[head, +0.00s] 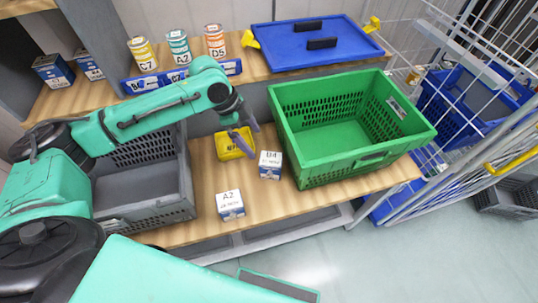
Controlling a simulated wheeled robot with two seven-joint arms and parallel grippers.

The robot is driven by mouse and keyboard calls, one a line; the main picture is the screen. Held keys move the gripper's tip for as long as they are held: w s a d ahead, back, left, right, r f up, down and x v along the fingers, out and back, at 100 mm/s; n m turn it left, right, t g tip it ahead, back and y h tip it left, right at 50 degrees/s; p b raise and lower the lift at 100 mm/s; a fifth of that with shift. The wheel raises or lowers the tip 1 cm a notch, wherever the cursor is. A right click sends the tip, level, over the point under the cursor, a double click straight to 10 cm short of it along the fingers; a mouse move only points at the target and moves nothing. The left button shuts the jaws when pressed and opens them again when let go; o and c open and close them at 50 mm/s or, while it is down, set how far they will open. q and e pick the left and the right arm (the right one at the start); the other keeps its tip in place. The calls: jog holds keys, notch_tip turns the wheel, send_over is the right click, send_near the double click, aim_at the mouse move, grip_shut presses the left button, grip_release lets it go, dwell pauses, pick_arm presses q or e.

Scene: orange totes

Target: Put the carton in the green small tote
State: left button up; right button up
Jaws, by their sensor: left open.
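A white and blue carton marked A2 (230,205) stands on the wooden shelf near its front edge. A second white and blue carton marked B4 (270,164) stands behind it and to the right, just left of the green tote (405,151). The green tote looks empty, and its floor and far walls show. My left gripper (254,143) is open and empty. It hangs over a yellow bin (225,148), behind and slightly left of the B4 carton, apart from both cartons. My right gripper is out of view.
A grey crate (178,213) stands at the left under my left arm. Several cans (178,47), blue cartons (53,70) and a blue lid (280,60) sit on the back shelf. A wire cage with a blue tote (448,112) stands at the right.

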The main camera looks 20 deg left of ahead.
aim_at(267, 159)
pick_arm(q)
jog(key=x, duration=0.2)
jog(key=p+x, duration=0.1)
jog(key=x, duration=0.4)
jog(key=shift+s+d+f, duration=0.2)
jog(key=shift+s+d, duration=0.05)
jog(key=shift+d, duration=0.15)
jog(key=x, duration=0.2)
jog(key=p+x, duration=0.1)
jog(key=x, duration=0.2)
jog(key=shift+w+f+p, duration=0.3)
jog(key=shift+f, duration=0.1)
jog(key=shift+d+f, duration=0.15)
jog(key=shift+f, duration=0.2)
jog(key=c, duration=1.5)
grip_shut()
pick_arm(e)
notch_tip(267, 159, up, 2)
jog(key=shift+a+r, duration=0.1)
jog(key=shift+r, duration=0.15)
pick_arm(q)
jog(key=shift+r, duration=0.15)
